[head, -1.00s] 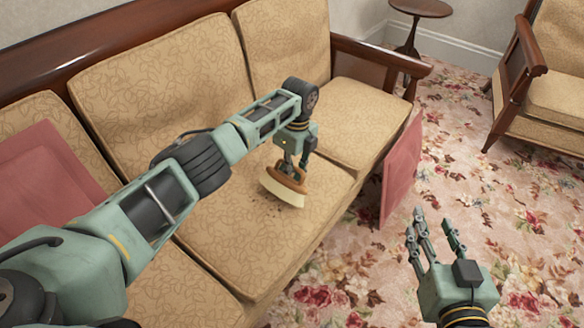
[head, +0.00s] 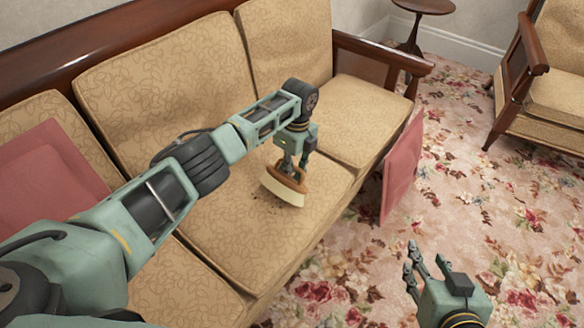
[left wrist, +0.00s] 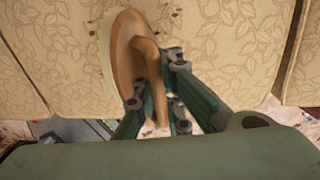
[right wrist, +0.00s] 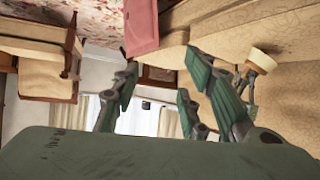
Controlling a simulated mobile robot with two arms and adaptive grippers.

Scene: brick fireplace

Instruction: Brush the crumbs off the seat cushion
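My left gripper (head: 291,160) is shut on the handle of a brush (head: 284,181) with a brown wooden back and pale bristles. The brush also shows in the left wrist view (left wrist: 125,58), its handle between the fingers. The bristles are at the seat cushion (head: 225,235), the middle one of the sofa; I cannot tell whether they touch it. Dark crumbs (head: 266,209) lie on that cushion just left of and below the brush, and some show in the left wrist view (left wrist: 176,13). My right gripper (head: 425,270) is open and empty above the carpet, to the right of the sofa.
A pink cushion (head: 403,170) leans at the sofa's front near its right end. Another pink cushion (head: 45,185) is on the left seat. A wooden armchair (head: 545,105) and a small round table (head: 421,7) stand behind. The floral carpet (head: 450,190) between is clear.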

